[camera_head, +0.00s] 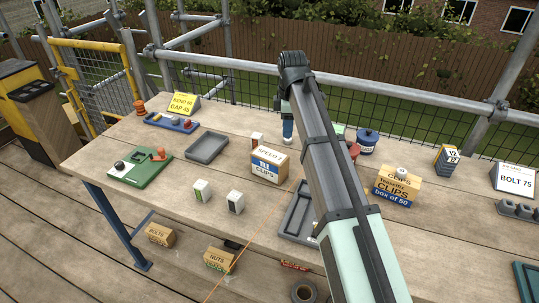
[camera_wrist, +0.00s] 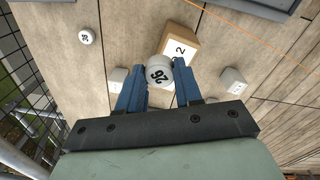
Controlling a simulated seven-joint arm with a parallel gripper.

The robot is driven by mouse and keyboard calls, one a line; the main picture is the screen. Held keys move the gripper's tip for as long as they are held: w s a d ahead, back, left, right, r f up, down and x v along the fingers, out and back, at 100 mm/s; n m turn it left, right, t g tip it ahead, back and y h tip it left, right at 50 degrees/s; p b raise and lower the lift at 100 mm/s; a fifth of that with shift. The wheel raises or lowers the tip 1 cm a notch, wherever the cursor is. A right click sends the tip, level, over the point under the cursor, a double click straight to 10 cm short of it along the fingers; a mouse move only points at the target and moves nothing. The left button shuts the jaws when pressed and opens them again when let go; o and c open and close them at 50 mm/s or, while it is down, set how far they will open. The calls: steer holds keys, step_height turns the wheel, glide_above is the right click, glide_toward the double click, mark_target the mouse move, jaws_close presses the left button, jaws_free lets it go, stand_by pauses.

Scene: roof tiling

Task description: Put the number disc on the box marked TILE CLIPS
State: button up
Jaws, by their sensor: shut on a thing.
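My gripper (camera_wrist: 160,90) is shut on a white disc (camera_wrist: 158,72) with a black number that looks like 26. A brown box with a 2 (camera_wrist: 181,43) shows just beyond the disc in the wrist view. A box with a blue CLIPS label (camera_head: 267,167) stands at mid-table. A yellow-brown box reading CLIPS, box of 50 (camera_head: 396,189), stands on the right with a small white thing (camera_head: 402,173) on top. I cannot read TILE on either.
Another numbered white disc (camera_wrist: 87,38) lies on the wood in the wrist view. Small white blocks (camera_head: 236,202) stand near the front edge. A grey tray (camera_head: 207,147), a green board (camera_head: 140,170) and a blue pot (camera_head: 367,142) are also on the table.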

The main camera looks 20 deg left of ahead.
steer(key=r, duration=0.2)
glide_above(269, 155)
steer(key=shift+d+f, duration=0.1)
steer(key=shift+f, duration=4.75)
steer(key=shift+f, duration=0.15)
steer(key=o, duration=1)
steer(key=r, duration=0.8)
steer(key=d+r, duration=0.1)
steer(key=r, duration=0.3)
steer(key=shift+s+r, duration=0.15)
steer(key=shift+s, duration=0.2)
steer(key=shift+a, duration=0.1)
